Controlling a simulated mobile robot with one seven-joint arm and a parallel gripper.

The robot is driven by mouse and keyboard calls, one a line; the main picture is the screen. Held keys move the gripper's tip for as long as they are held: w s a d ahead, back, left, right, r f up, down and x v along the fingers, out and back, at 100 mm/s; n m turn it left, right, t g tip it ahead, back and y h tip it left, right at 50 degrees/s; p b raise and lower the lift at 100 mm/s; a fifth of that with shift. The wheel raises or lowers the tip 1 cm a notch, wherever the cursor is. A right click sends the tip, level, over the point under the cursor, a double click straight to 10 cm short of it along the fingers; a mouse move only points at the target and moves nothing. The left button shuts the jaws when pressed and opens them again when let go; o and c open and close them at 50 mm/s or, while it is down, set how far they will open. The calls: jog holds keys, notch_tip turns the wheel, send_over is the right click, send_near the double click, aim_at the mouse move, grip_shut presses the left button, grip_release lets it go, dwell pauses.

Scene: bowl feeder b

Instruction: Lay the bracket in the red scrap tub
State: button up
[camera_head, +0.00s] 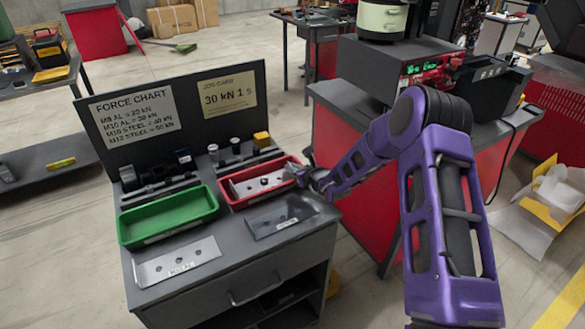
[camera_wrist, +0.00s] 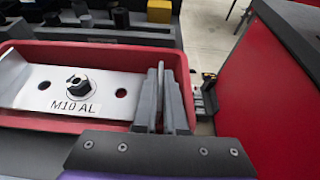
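The bracket (camera_wrist: 40,85) is a light metal plate marked "M10 AL", with a dark nut at its middle and a hole on each side. It lies flat within the walls of the red scrap tub (camera_wrist: 100,52); whether it touches the floor is hard to tell. In the head view the bracket (camera_head: 245,187) also shows inside the red tub (camera_head: 232,203). My gripper (camera_wrist: 166,95) is at the tub's right end, its fingers close together on a thin upright edge at the bracket's right end. In the head view my gripper (camera_head: 303,175) is partly hidden by the arm.
A green tub (camera_head: 165,217) stands left of the red one. Two other metal plates lie on the bench front, one at left (camera_head: 178,265) and one at right (camera_head: 278,218). Small parts and a panel with cards (camera_head: 180,110) stand behind. A red cabinet (camera_head: 370,195) is close at right.

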jog(key=shift+o, duration=0.4)
jog(key=shift+r, duration=0.1)
jog(key=shift+r+p, duration=0.3)
jog(key=shift+p, duration=0.1)
jog(key=v, duration=1.2)
jog(key=shift+r+p, duration=0.2)
jog(key=shift+p, duration=0.15)
